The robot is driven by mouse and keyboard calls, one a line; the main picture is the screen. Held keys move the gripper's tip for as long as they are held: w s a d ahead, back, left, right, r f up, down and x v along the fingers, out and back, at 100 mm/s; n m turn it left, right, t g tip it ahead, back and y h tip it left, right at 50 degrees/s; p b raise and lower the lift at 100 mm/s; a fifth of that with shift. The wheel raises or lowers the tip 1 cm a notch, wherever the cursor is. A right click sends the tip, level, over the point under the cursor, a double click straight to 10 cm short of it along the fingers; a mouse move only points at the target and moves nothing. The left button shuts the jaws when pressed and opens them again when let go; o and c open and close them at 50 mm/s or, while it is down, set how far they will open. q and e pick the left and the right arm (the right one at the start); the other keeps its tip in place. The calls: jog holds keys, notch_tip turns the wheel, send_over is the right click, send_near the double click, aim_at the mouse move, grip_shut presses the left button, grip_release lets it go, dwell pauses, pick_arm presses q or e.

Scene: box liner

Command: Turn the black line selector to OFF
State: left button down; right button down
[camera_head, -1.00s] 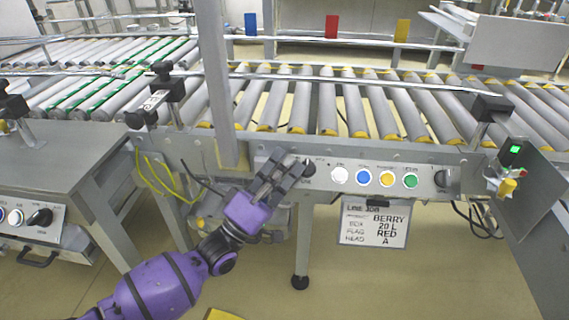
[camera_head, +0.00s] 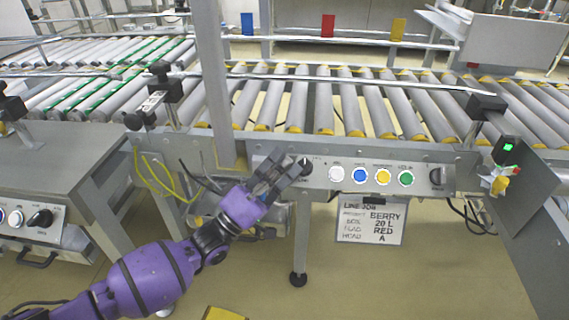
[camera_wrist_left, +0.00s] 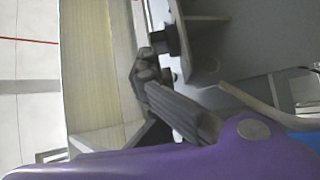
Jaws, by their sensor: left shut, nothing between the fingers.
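My left gripper (camera_head: 287,170) is at the left end of the button panel on the conveyor's front. Its fingers are shut and hold nothing. A black selector knob (camera_head: 307,167) shows just beyond the fingertips, partly covered by them. I cannot tell whether they touch it, and its setting and labels are too small or hidden to read. A second black knob (camera_head: 437,176) sits at the right end of the same panel. In the left wrist view the fingers (camera_wrist_left: 145,70) point toward a dark round part (camera_wrist_left: 163,40), perhaps a knob. My right gripper is not in view.
Between the knobs are white (camera_head: 336,174), blue (camera_head: 359,175), yellow (camera_head: 382,177) and green (camera_head: 405,178) buttons. A job sign (camera_head: 371,220) hangs below. A grey post (camera_head: 213,80) and yellow cables (camera_head: 160,180) are near my left arm. Another panel knob (camera_head: 40,218) is at left.

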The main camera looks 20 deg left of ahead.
pick_arm(q)
jog(key=v, duration=0.8)
